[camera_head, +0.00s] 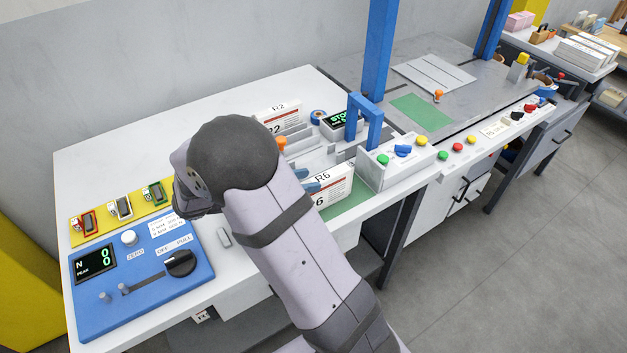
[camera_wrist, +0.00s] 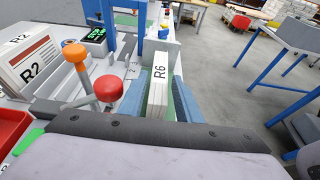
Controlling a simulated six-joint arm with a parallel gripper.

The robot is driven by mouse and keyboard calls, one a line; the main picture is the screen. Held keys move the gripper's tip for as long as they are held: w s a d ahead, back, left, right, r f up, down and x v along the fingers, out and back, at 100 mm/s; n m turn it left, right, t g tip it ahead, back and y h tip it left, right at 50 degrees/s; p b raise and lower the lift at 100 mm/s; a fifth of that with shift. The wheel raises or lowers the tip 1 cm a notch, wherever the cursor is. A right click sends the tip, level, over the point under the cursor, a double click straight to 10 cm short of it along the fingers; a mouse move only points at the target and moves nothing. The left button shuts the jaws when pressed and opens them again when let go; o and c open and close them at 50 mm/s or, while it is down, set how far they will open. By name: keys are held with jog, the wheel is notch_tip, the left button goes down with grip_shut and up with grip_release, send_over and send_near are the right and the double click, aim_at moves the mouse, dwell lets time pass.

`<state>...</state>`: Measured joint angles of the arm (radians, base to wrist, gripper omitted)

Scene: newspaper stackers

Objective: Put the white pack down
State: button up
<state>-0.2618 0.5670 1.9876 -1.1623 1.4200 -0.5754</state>
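The white pack marked R6 (camera_head: 334,187) stands upright at the table's front edge, over a green patch (camera_head: 352,207). In the wrist view, the pack (camera_wrist: 159,92) is between the two blue fingers of my gripper (camera_wrist: 160,100), which look closed against its sides. In the head view my arm hides most of the gripper; only blue finger parts show by the pack. I cannot tell whether its underside touches the green surface.
A second pack marked R2 (camera_wrist: 32,62) stands behind, near an orange-topped lever (camera_wrist: 75,54) and a red knob (camera_wrist: 108,88). A button box (camera_head: 396,163) and blue frame (camera_head: 364,118) stand right of the R6 pack. A blue gauge panel (camera_head: 142,298) lies left.

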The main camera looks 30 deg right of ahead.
jog(key=b+v, duration=0.1)
jog(key=v, duration=0.7)
jog(key=shift+s+d+f, duration=0.2)
jog(key=shift+s, duration=0.2)
jog(key=s+f+m+g+y, duration=0.3)
jog(key=s+f+m+y, duration=0.3)
jog(key=s, duration=0.3)
jog(key=s+a+f+m+t+y, duration=0.3)
jog(key=m+y, duration=0.5)
jog(key=m, duration=0.4)
jog(key=s+a+f, duration=0.1)
jog(key=s+a, duration=0.1)
jog(key=a, duration=0.1)
jog(key=shift+s+a+f, duration=0.25)
jog(key=shift+f, duration=0.15)
